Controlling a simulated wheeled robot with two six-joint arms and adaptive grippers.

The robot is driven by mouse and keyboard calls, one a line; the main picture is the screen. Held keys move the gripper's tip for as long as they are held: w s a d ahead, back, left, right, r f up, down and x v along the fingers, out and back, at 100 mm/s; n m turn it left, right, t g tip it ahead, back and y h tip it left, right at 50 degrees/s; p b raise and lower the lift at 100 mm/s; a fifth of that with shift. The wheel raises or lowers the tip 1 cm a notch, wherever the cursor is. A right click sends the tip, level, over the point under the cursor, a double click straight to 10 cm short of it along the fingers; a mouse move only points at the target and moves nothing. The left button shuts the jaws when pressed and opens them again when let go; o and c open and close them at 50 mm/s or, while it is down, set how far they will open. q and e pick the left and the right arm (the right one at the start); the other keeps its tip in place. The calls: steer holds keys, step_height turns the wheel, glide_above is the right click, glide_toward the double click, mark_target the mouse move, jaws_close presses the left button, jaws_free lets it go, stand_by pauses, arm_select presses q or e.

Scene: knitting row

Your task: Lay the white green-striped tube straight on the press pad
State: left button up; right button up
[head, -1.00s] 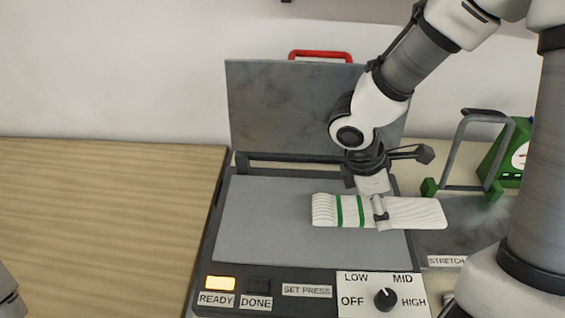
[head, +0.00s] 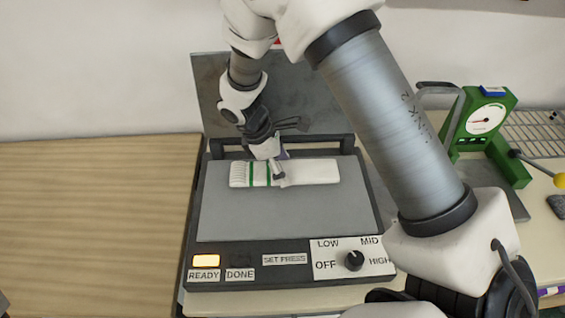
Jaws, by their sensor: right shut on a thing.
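The white green-striped tube (head: 312,172) lies lengthwise left to right over the upper part of the grey press pad (head: 285,219), with its green bands and ribbed end to the left. It looks straight and within the pad's side edges. I cannot tell whether it rests fully on the pad. My right gripper (head: 277,173) is shut on the tube near its middle, just right of the green bands, and hides a little of it. A sliver at the lower left edge may be my left arm; its gripper does not show.
The press lid (head: 211,95) stands open behind the pad. The front panel has a lit READY lamp (head: 206,261), a DONE lamp and a heat knob (head: 354,261). A green dial gauge (head: 487,118) and a wire rack (head: 536,134) stand right. The wooden table (head: 95,225) at left is clear.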

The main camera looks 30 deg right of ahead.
steer(key=shift+w+f, duration=0.1)
steer(key=shift+w, duration=0.1)
steer(key=shift+s, duration=0.1)
steer(key=shift+s+f, duration=0.1)
steer(key=o, duration=0.9)
